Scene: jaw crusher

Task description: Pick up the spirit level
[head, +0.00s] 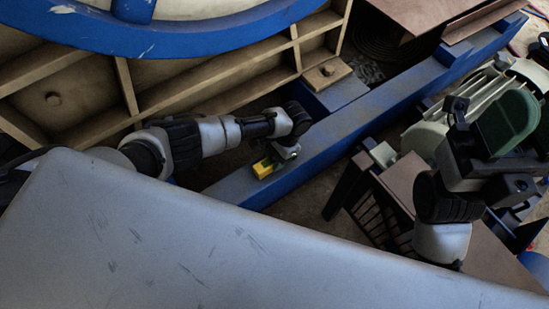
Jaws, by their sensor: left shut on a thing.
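The spirit level (262,168) is a small yellow block with a green part. It is at the top of the long blue beam in the middle of the head view. My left gripper (273,159) reaches in from the left and is shut on the spirit level. The gripper covers part of it, and I cannot tell whether it still touches the beam. My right gripper (480,140) is at the right, away from the spirit level, in front of green machinery; its fingers are hard to make out.
The blue beam (330,143) runs diagonally to the upper right. A large blue wheel rim (190,38) and a beige ribbed frame (210,73) stand behind my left arm. A green motor-like machine (425,140) and a brown-topped table (400,180) are at the right.

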